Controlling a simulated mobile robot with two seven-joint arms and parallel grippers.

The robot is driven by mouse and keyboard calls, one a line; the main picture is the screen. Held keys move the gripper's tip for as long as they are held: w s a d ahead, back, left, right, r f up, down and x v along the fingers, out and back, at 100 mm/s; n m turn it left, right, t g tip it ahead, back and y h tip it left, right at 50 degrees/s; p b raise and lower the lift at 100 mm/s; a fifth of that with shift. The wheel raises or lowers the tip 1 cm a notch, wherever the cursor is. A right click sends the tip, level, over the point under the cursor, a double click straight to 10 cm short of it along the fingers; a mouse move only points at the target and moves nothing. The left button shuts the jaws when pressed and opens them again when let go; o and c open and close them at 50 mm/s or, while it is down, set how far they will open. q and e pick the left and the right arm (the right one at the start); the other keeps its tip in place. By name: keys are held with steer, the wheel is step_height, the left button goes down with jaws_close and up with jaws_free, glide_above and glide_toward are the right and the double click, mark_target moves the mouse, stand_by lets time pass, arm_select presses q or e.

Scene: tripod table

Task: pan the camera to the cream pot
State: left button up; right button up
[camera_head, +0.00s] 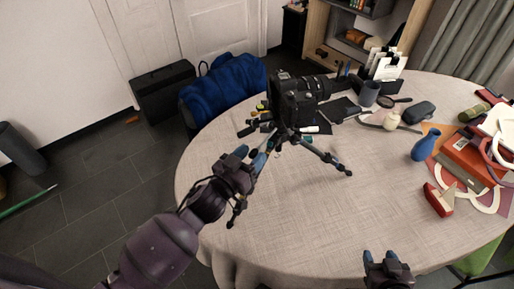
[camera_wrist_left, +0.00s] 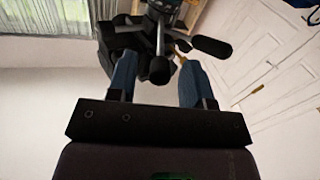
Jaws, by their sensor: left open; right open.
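A black camera (camera_head: 298,103) sits on a small tripod (camera_head: 322,154) on the table, its lens pointing to the right. A small cream pot (camera_head: 391,120) stands on the right half of the table, beyond the lens and a little nearer the front. My left gripper (camera_head: 249,157) is open just left of the tripod. In the left wrist view, a dark round knob (camera_wrist_left: 159,70) of the tripod head appears between its blue fingers; I cannot tell whether they touch it. A black handle grip (camera_wrist_left: 212,46) is to the right. My right gripper (camera_head: 381,256) is open and empty over the front edge.
The round table (camera_head: 300,220) has a clear front and middle. A blue vase (camera_head: 425,144), a red stapler-like item (camera_head: 438,200) and books (camera_head: 466,160) crowd the right side. A blue bag (camera_head: 225,90) is behind the table.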

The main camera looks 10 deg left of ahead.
arm_select(q)
steer(key=shift+x, duration=1.4)
jaws_close()
